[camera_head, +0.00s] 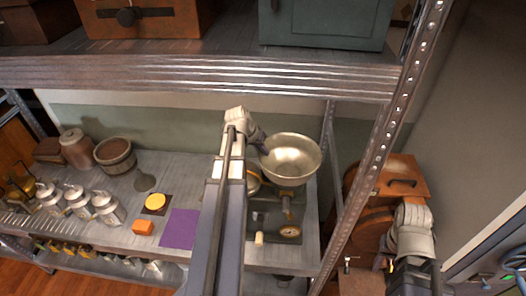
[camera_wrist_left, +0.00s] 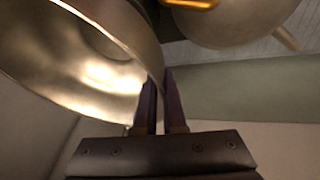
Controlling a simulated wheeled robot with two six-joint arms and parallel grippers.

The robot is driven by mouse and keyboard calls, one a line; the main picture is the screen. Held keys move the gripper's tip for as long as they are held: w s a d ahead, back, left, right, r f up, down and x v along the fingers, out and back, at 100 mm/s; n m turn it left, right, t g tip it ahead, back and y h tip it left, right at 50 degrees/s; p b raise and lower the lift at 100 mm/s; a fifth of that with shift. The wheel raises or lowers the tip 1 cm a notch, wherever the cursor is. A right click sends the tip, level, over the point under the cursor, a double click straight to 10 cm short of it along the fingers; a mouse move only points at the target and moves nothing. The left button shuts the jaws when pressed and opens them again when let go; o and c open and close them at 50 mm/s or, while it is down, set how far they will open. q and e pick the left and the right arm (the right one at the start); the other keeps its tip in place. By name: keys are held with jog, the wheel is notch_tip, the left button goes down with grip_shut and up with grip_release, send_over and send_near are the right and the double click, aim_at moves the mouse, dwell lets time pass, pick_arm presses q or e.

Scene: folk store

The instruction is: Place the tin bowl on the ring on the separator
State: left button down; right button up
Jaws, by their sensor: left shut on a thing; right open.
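The tin bowl (camera_head: 291,158) is a wide, shiny, pale metal bowl, held in the air above the shelf. My left gripper (camera_head: 261,143) is shut on its left rim. In the left wrist view the fingers (camera_wrist_left: 159,105) pinch the rim of the bowl (camera_wrist_left: 85,65), which fills the upper left. The separator (camera_head: 264,222), with a dark base and brass parts, stands beneath the bowl and partly behind my left arm. The bowl hides its upper part, and I cannot make out the ring. My right gripper (camera_head: 393,240) is open at the right, its fingers hardly visible, apart from the bowl.
A rack post (camera_head: 375,150) stands right of the separator. The upper shelf (camera_head: 190,72) runs above the bowl. A wooden cabinet (camera_head: 405,172) is beyond the post.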

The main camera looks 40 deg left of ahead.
pick_arm(q)
jog(key=shift+f+b, duration=0.45)
jog(key=shift+f, duration=0.05)
jog(key=c, duration=0.9)
grip_release()
jog(key=shift+p+v, duration=3.45)
jog(key=shift+v, duration=0.45)
